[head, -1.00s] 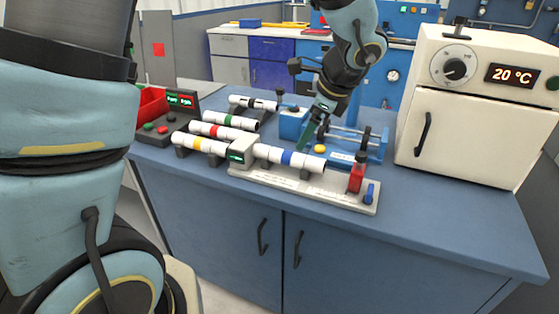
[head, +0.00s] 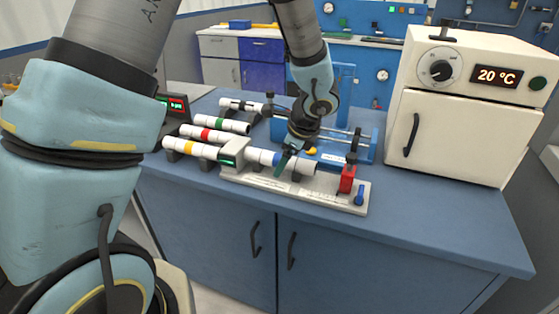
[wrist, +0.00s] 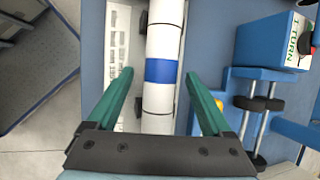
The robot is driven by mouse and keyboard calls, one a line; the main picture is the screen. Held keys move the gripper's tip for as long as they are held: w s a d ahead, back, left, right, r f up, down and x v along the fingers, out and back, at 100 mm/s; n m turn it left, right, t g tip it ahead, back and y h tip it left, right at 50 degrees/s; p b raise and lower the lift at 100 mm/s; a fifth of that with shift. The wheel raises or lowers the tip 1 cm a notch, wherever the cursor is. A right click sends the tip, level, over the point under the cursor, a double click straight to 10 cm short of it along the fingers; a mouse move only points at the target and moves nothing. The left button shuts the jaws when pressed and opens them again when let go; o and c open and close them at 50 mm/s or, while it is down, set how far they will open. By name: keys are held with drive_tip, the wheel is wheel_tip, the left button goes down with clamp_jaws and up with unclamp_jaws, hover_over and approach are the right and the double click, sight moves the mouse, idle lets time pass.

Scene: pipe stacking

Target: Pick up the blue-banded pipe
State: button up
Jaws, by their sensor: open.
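The blue-banded pipe (head: 299,163) is white with a blue band and lies level on the long white fixture (head: 250,180) on the bench. I cannot tell how far above the pipe the fingertips are.
Pipes with yellow (head: 190,149), red (head: 205,134) and green (head: 221,124) bands lie at the left. A red block (head: 347,179) stands at the fixture's right end. A blue device with rods (head: 345,145) is close behind. A white oven (head: 455,135) stands at the right.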

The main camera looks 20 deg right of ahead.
clamp_jaws()
idle(0.6)
